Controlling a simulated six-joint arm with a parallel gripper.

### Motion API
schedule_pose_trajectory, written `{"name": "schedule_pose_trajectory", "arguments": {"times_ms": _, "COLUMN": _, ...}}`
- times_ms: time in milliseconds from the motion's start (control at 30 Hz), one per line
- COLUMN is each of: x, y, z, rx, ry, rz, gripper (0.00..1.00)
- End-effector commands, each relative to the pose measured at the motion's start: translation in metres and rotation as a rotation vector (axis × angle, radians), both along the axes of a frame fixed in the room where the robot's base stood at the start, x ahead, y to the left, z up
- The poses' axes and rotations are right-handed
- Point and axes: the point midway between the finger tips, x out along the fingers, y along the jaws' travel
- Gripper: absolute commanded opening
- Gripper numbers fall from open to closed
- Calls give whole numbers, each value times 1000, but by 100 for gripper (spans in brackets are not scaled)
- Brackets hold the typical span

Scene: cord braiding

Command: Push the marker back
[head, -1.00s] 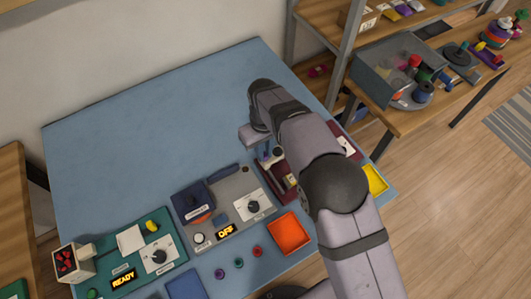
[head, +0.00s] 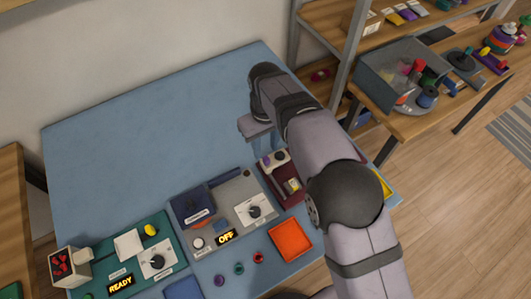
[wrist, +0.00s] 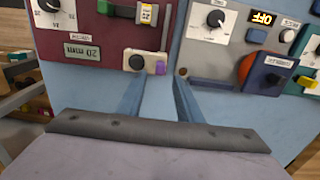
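The maroon device (wrist: 105,40) stands upside down in the wrist view, with a dial, a "20 mm" plate, a slotted rail and a green piece (wrist: 124,11) with a yellow-white label. No part is clearly readable as the marker. My gripper (wrist: 162,80) is open, its two blue fingers apart with bare blue table between them. The purple-and-white block lies just beyond the gap. In the head view my gripper (head: 265,145) is at the far edge of the maroon device (head: 270,176); my arm hides part of it.
A grey panel reading "OFF" (head: 240,195) and a green panel reading "READY" (head: 120,255) lie to the left. An orange tray (head: 290,240) and several small coloured pieces are in front. The back of the blue table (head: 160,115) is clear.

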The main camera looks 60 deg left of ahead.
Motion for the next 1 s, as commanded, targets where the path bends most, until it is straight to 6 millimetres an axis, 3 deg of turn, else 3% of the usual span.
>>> {"name": "schedule_pose_trajectory", "arguments": {"times_ms": 300, "x": 0, "y": 0, "z": 26, "rx": 1, "ry": 0, "rz": 0, "gripper": 33}}
{"name": "schedule_pose_trajectory", "arguments": {"times_ms": 800, "x": 0, "y": 0, "z": 28, "rx": 1, "ry": 0, "rz": -1, "gripper": 33}}
{"name": "schedule_pose_trajectory", "arguments": {"times_ms": 933, "x": 22, "y": -11, "z": 32, "rx": 2, "ry": -1, "rz": -48, "gripper": 33}}
{"name": "schedule_pose_trajectory", "arguments": {"times_ms": 1000, "x": 43, "y": -23, "z": 36, "rx": 2, "ry": -1, "rz": -96, "gripper": 33}}
